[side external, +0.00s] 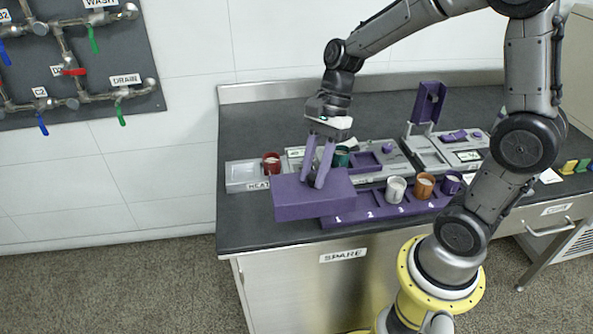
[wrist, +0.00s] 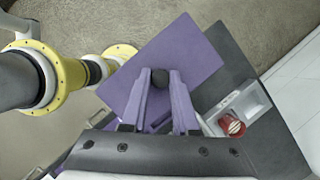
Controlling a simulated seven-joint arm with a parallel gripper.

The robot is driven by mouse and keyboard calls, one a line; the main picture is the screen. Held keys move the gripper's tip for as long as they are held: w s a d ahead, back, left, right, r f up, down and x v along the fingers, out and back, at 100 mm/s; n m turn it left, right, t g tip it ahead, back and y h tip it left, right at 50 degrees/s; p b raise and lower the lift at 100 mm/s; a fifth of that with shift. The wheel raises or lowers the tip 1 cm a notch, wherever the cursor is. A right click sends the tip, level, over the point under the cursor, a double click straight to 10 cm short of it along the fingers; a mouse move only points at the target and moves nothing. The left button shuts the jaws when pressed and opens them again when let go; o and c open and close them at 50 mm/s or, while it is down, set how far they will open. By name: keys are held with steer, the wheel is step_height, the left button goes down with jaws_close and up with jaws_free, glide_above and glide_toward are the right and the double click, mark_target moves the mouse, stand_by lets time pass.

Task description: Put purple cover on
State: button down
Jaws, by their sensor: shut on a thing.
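The purple cover (side external: 300,197) is a flat box-like lid. My gripper (side external: 318,180) is shut on it from above and holds it at the left front of the counter, over the left end of the purple numbered tray (side external: 345,219). In the wrist view, the cover (wrist: 185,50) spreads out beyond my gripper (wrist: 160,80), whose fingers close on a dark round knob. The cover hides part of the tray's left side. Whether the cover touches anything below cannot be told.
On the tray's right stand a white cup (side external: 396,189), an orange cup (side external: 425,185) and a purple cup (side external: 451,184). A red cup (side external: 271,163) sits on the grey heater unit at the left. A green cup (side external: 341,156) and an upright purple lid (side external: 429,101) stand behind.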

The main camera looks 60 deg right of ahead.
steer(key=shift+s+r, duration=0.25)
steer(key=shift+s, duration=0.1)
steer(key=w+d+r, duration=0.2)
steer(key=w+d, duration=0.2)
steer(key=w, duration=0.7)
steer(key=w+d+r, duration=0.2)
steer(key=w+d, duration=0.2)
steer(key=w, duration=0.7)
steer(key=shift+w+d+f, duration=0.2)
steer(key=shift+w+f, duration=0.25)
steer(key=shift+f, duration=1.75)
steer(key=shift+w+d+f, duration=0.25)
steer(key=shift+w+f, duration=0.15)
steer(key=shift+f, duration=1.85)
steer(key=shift+w+d+f, duration=0.2)
steer(key=shift+w+f, duration=0.25)
steer(key=shift+f, duration=1.75)
steer(key=shift+f, duration=0.2)
